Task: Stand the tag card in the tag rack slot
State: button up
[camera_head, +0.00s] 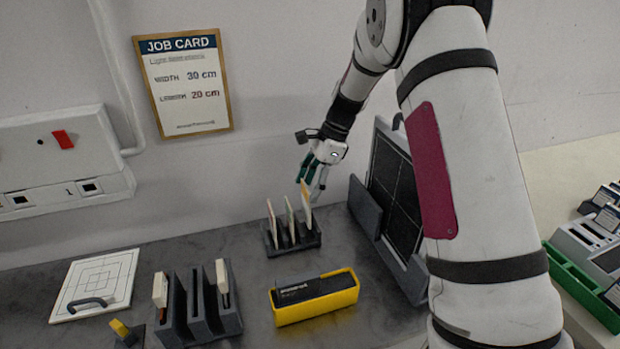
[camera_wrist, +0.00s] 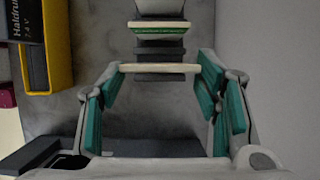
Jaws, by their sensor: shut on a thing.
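The tag card (camera_head: 306,196), pale with an orange edge, is upright at the right end of the dark tag rack (camera_head: 297,245). Its top is higher than the two other cards in the rack. My gripper (camera_head: 313,176) is at its upper part. In the wrist view the teal fingers of my gripper (camera_wrist: 160,74) are shut on the side edges of the tag card (camera_wrist: 148,68), seen edge-on from above. The dark rack (camera_wrist: 160,54) shows just beyond it. I cannot tell whether the card's lower edge is inside a slot.
A yellow tray (camera_head: 315,310) with a black box lies in front of the rack. A black panel in a grey stand (camera_head: 368,215) is close on the right. A grey holder (camera_head: 200,320) and a white board (camera_head: 95,285) are at left. Bare bench lies between.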

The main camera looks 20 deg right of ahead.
jog(key=shift+f+b, duration=0.5)
jog(key=shift+f, duration=1.3)
jog(key=o, duration=1.1)
jog(key=shift+v, duration=6.05)
